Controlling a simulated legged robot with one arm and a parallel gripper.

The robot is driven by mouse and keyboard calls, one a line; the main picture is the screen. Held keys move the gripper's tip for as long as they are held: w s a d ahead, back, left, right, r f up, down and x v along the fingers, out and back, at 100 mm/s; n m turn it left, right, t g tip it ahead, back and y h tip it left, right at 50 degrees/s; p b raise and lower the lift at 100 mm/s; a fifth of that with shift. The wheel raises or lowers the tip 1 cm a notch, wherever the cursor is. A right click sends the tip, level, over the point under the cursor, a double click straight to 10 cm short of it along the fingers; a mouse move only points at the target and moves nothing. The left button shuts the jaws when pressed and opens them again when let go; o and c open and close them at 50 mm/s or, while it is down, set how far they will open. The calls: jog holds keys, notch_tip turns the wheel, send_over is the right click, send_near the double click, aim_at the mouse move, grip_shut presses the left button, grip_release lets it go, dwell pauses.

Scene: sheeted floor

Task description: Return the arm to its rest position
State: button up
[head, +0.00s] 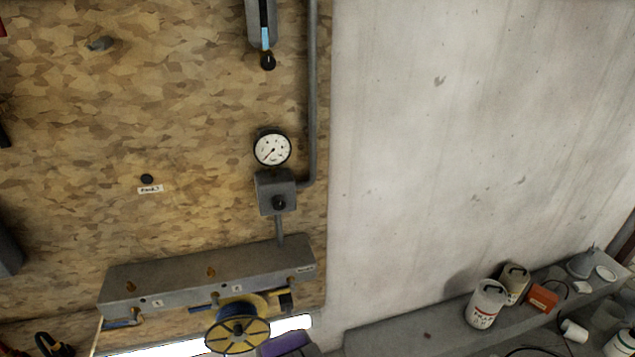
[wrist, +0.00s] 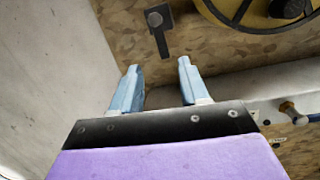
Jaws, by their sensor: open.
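My gripper (wrist: 158,88) shows in the wrist view with its two pale blue fingers apart and nothing between them. The fingers stand out from a dark bar on my purple gripper body. In the head view, a purple part of my arm shows at the bottom edge, just right of a yellow spoked wheel (head: 237,329); the fingers cannot be made out there. The wheel also shows at the top right of the wrist view (wrist: 222,17), apart from the fingers. Most of my arm is out of view.
A ledge (head: 400,338) at right holds a white canister (head: 486,305) and an orange box (head: 543,298). The pale wall is bare.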

jog(key=w+a+r+m+g+b, duration=0.1)
jog(key=w+r+g, duration=0.15)
jog(key=r, duration=0.35)
jog(key=w+a+r+m+g+b, duration=0.1)
jog(key=w+r+g, duration=0.15)
jog(key=r, duration=0.35)
jog(key=s+d+r+n+g, duration=0.1)
jog(key=s+d+r+g, duration=0.2)
jog(key=r, duration=0.4)
jog(key=s+d+r+g, duration=0.2)
jog(key=s+d+r, duration=0.1)
jog(key=s+r, duration=0.25)
jog(key=s+d+r+g+h+b, duration=0.1)
jog(key=s+d+r, duration=0.4)
jog(key=s, duration=0.7)
jog(key=s+d+r+g+h+b, duration=0.1)
jog(key=s+d+r+g, duration=0.2)
jog(key=s, duration=0.9)
jog(key=s+d+r+g+h+b, duration=0.1)
jog(key=s+d+r+g, duration=0.2)
jog(key=s+d+r, duration=0.5)
jog(key=s+d, duration=0.2)
jog(key=s, duration=0.3)
jog(key=shift+r, duration=0.15)
jog(key=shift+w+a, duration=0.1)
